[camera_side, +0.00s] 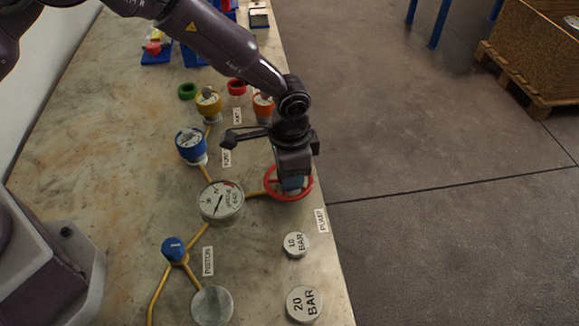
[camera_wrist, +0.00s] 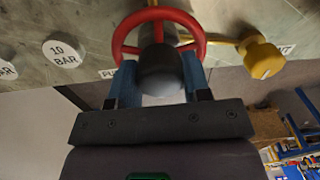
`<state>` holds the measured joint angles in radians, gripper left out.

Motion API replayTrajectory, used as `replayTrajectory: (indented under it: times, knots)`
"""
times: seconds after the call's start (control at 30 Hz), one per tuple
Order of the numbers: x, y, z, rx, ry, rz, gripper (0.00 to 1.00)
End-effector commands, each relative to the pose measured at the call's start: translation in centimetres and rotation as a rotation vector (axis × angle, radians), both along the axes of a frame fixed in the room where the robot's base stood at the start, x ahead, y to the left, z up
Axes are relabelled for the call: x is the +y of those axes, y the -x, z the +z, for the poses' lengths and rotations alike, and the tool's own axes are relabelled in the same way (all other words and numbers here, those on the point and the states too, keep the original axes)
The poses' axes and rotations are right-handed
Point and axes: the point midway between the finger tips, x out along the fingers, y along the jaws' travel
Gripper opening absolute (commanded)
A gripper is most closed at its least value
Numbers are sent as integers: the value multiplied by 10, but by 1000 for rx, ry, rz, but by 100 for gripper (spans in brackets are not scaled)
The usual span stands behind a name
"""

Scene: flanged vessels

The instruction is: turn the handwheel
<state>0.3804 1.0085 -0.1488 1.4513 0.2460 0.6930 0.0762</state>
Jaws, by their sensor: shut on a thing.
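The red handwheel (camera_side: 273,194) is a ring at the right edge of the table, joined by a yellow pipe to a round gauge. In the wrist view the red wheel (camera_wrist: 200,45) shows with a dark grey hub (camera_wrist: 160,70) in front of its middle. My gripper (camera_side: 291,184) points down onto the wheel from above and hides part of it. In the wrist view its blue fingers (camera_wrist: 160,82) are at both sides of the hub and it is shut on the handwheel. The exact contact between fingers and hub or rim is hard to see.
The round gauge (camera_side: 221,202) stands left of the wheel. Blue (camera_side: 191,145) and yellow (camera_side: 208,104) capped valves stand behind it. Discs marked 10 BAR (camera_side: 295,244) and 20 BAR (camera_side: 304,304) lie in front, near the table's right edge. Beyond that edge is open floor.

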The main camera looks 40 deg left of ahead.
Motion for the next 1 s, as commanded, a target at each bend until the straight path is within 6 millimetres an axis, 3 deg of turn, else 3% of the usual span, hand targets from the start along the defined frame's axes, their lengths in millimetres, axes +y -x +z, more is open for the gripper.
replayTrajectory:
  times: [0.43,0.47,0.53,0.83,1.0]
  knots:
    - [0,1,1,1,-1,-8,20]
    - [0,1,1,2,-1,-8,51]
    - [0,1,1,2,-1,-8,67]
    - [0,0,1,0,0,-7,70]
    - [-1,0,18,-3,1,-7,70]
